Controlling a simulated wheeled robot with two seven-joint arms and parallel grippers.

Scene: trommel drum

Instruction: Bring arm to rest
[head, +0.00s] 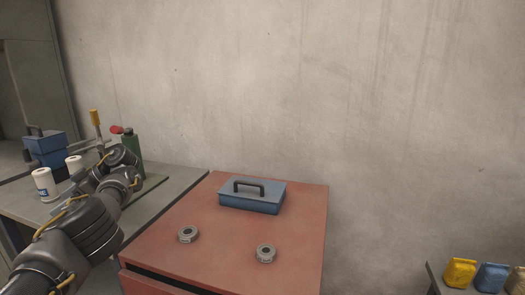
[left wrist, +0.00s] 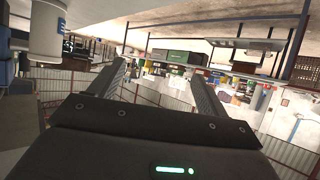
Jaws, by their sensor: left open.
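My left arm comes in from the lower left in the head view and bends near the left bench. My left gripper (head: 84,181) is small and dark there, partly merged with the wrist, near the white canisters. In the left wrist view, the two fingers of my left gripper (left wrist: 160,84) stand wide apart, with nothing between them. The room behind shows between and around the fingers. My right gripper is in neither view.
A red cabinet (head: 220,220) holds a blue toolbox (head: 252,196) and two grey round parts. The grey bench (head: 165,185) carries white canisters (head: 43,184), a blue box (head: 45,147) and a green bottle (head: 132,147). Yellow and blue containers stand at the lower right.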

